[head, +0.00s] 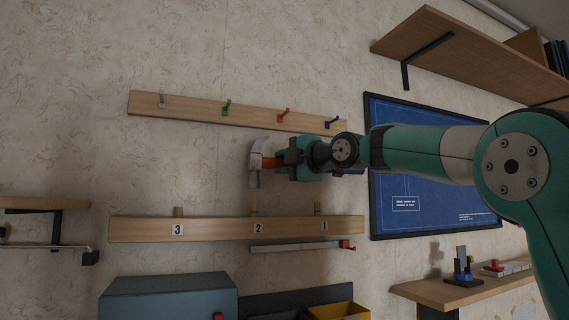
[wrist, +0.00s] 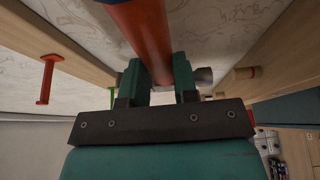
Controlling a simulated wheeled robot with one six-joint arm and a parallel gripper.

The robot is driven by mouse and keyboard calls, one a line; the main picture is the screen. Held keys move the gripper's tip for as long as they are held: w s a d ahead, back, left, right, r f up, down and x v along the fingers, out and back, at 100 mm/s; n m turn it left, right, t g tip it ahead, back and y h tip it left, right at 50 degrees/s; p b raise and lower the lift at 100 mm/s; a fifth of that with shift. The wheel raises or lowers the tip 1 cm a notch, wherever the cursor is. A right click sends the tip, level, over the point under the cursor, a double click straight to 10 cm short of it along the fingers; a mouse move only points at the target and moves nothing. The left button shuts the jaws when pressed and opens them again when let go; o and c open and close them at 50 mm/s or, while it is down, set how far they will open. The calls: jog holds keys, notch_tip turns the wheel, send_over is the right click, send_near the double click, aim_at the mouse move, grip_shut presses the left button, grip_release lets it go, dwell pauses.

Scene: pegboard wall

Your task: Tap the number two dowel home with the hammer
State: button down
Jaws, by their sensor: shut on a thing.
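My gripper (head: 281,160) is shut on the hammer's orange-red handle (head: 268,162). The grey metal hammer head (head: 254,165) points down the picture, just above the number two dowel (head: 254,209) with a visible gap between them. That dowel is a short wooden peg standing out of the upper edge of the numbered wooden rail (head: 215,229), above the label "2". In the wrist view the handle (wrist: 143,35) runs between the fingers of my gripper (wrist: 158,88), and part of the grey head (wrist: 204,78) shows beside them. A wooden dowel (wrist: 246,73) shows to the right; its number cannot be read.
Dowels three (head: 178,211) and one (head: 317,209) flank it on the rail. Above is a hook rail (head: 190,107) with several coloured hooks. A grey bar with a red end (head: 300,246) hangs below the rail. A blue poster (head: 420,160) is behind my arm.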

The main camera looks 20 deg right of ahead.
jog(key=shift+s+r, duration=0.1)
jog(key=shift+r, duration=0.1)
notch_tip(320, 180, down, 5)
jog(key=b, duration=0.5)
jog(key=shift+r, duration=0.3)
notch_tip(320, 180, up, 7)
jog(key=p, duration=0.5)
